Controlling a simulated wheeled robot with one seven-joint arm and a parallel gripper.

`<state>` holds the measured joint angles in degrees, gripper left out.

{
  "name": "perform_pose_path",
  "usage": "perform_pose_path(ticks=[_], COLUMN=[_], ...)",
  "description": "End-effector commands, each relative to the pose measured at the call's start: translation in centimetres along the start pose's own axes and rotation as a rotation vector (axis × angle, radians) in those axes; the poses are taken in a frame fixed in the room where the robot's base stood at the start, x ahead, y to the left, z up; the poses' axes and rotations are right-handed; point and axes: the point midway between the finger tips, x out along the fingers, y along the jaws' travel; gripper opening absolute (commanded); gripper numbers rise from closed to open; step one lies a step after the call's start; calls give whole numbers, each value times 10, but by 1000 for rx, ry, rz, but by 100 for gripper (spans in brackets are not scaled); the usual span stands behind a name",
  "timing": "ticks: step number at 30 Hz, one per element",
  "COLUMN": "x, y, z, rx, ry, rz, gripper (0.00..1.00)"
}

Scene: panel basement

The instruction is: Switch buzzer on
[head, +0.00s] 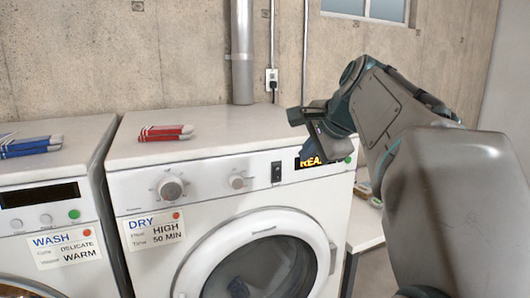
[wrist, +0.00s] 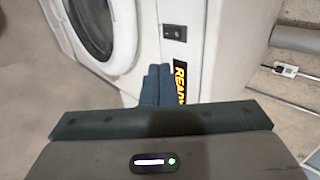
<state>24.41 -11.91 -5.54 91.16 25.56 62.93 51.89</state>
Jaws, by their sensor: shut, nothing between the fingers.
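The white dryer (head: 150,215) has a small black rocker switch (head: 277,171) on its front panel, between a knob and a lit display (head: 306,163) reading "REA…". The switch also shows in the wrist view (wrist: 174,31), near the top, with the display (wrist: 180,82) below it. I cannot tell which way the rocker is set. My gripper (head: 323,152) is shut and empty in front of the display, to the right of the switch and apart from it. Its fingers (wrist: 158,72) lie together in the wrist view. My gripper hides part of the display.
Two dryer knobs (head: 171,188) and a "DRY" label (head: 153,230) are left of the switch. Red-and-white packets (head: 166,133) lie on the dryer top. A washer (head: 45,215) stands at left. The round dryer door (head: 262,262) is below. A low white table is at right.

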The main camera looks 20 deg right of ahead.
Motion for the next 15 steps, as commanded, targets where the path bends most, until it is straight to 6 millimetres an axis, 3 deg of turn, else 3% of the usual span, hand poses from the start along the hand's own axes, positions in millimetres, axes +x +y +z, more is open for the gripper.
perform_pose_path(ticks=[15], x=[9], y=[13], z=[-1], rx=[1], ry=[-1], rz=[42], gripper=[0])
